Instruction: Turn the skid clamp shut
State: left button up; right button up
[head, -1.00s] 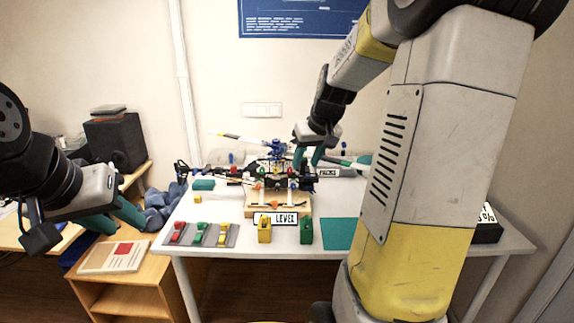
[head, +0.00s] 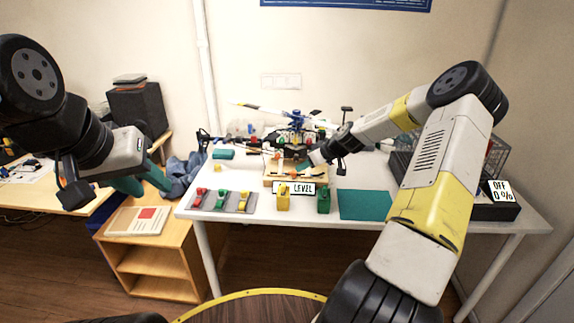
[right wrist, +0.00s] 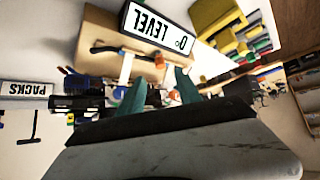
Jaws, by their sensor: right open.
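Small orange parts sit at the skids; one orange part (right wrist: 159,62) shows by a white skid bar in the right wrist view. I cannot tell which part is the skid clamp or how it is turned. My right gripper (head: 306,166) is at the board's right side; its open teal fingers (right wrist: 158,88) point toward the skid area and hold nothing visible. My left gripper (head: 145,182) is open and empty, left of the table.
A "LEVEL 0°" sign (head: 294,188) stands at the board's front. A grey tray (head: 221,202) with coloured clips lies left; a teal mat (head: 365,205) lies right. A black box (head: 492,210) reads "OFF 0 %".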

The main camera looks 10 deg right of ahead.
aim_at(294, 172)
jog(key=x, duration=0.6)
jog(key=shift+w+a+f, duration=0.1)
jog(key=shift+w+f, duration=0.1)
jog(key=shift+f, duration=0.1)
grip_shut()
